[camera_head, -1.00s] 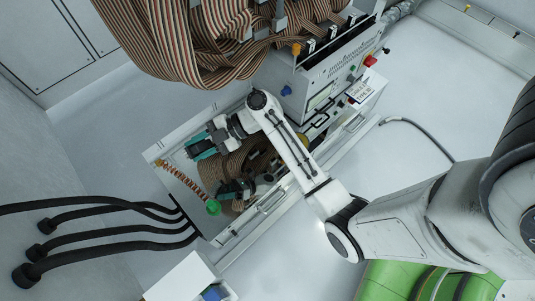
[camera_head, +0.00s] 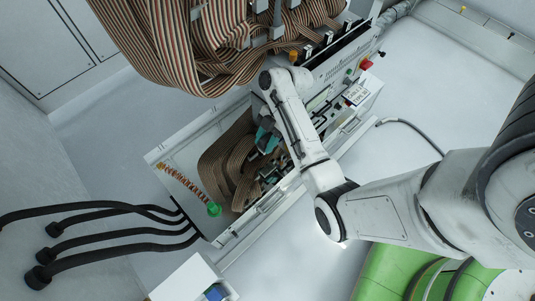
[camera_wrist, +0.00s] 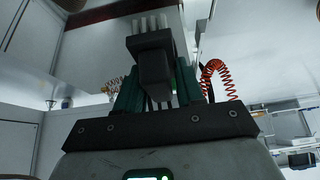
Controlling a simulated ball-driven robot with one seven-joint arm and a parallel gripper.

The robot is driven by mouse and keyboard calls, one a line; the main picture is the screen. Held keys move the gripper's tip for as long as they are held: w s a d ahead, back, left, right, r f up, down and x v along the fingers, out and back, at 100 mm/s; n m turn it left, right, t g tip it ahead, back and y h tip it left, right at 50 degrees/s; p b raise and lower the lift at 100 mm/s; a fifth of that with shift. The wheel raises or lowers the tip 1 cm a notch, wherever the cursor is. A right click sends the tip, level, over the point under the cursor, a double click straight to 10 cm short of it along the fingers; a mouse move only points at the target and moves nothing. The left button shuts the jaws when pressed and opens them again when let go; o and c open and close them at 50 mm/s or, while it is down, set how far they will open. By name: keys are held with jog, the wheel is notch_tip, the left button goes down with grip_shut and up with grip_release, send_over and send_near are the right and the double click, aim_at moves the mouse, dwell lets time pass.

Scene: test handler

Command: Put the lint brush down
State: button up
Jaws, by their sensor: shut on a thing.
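My gripper (camera_wrist: 158,92) is shut on the lint brush (camera_wrist: 155,62) in the wrist view. The brush has a dark block-shaped body, held between the teal fingers, with several pale bristle tufts pointing up in the picture. In the head view my gripper (camera_head: 266,140) is over the right part of the open white cabinet top, partly hidden by my arm. The brush cannot be made out clearly there.
The cabinet top (camera_head: 165,155) holds brown striped ribbon cable (camera_head: 212,165) and an orange coiled hose with a green end (camera_head: 214,209). Dark parts lie near its front edge. A machine panel with a red knob (camera_head: 366,64) stands at the right. Thick striped cables (camera_head: 165,50) hang above.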

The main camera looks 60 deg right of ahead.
notch_tip(320, 180, down, 9)
jog(key=b, duration=0.4)
jog(key=shift+f, duration=0.15)
grip_shut()
jog(key=shift+f, duration=0.1)
jog(key=o, duration=1.1)
grip_release()
jog(key=shift+b, duration=0.4)
jog(key=shift+f, duration=0.2)
jog(key=a+p+v, duration=0.1)
jog(key=p+v, duration=0.4)
jog(key=v, duration=0.6)
jog(key=s+a+r+m+h, duration=0.3)
jog(key=s+a+m, duration=0.3)
jog(key=a+m, duration=0.1)
jog(key=s+a+r+m+h, duration=0.2)
jog(key=s+a+m+h, duration=0.1)
jog(key=s+a+m, duration=0.3)
jog(key=shift+s+a+r+m+g, duration=0.3)
jog(key=shift+a+r+m, duration=0.1)
jog(key=shift+a+m, duration=0.65)
